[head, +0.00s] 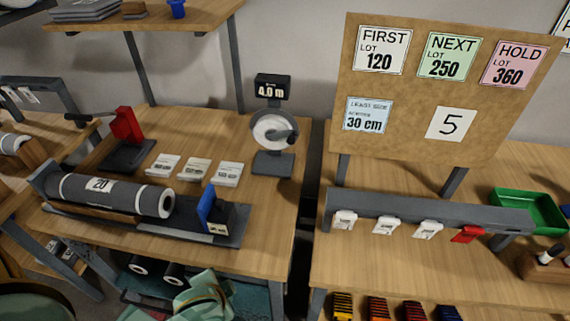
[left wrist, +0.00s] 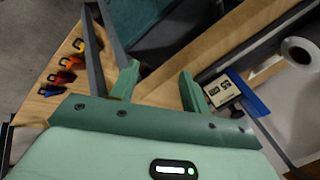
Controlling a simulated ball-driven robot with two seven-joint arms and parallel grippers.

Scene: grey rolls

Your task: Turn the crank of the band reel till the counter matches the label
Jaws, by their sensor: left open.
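The band reel (head: 273,132) stands at the back right of the left bench, a pale disc on a dark stand. Its counter (head: 272,88) above reads 4.0 m. Its dark crank (head: 286,137) lies across the right side of the disc. My left gripper (left wrist: 158,79) is open in the left wrist view, with nothing between its fingers. Teal parts of my left arm show at the bottom of the head view, low in front of the bench and well away from the crank. My right gripper is not in view. I cannot tell which label goes with the counter.
A grey roll (head: 110,194) marked 20 lies in a cradle at the bench front, beside a blue plate (head: 207,206). Several white cards (head: 196,169) lie before the reel. A red-handled device (head: 126,126) stands left. A notice board (head: 445,90) rises over the right bench.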

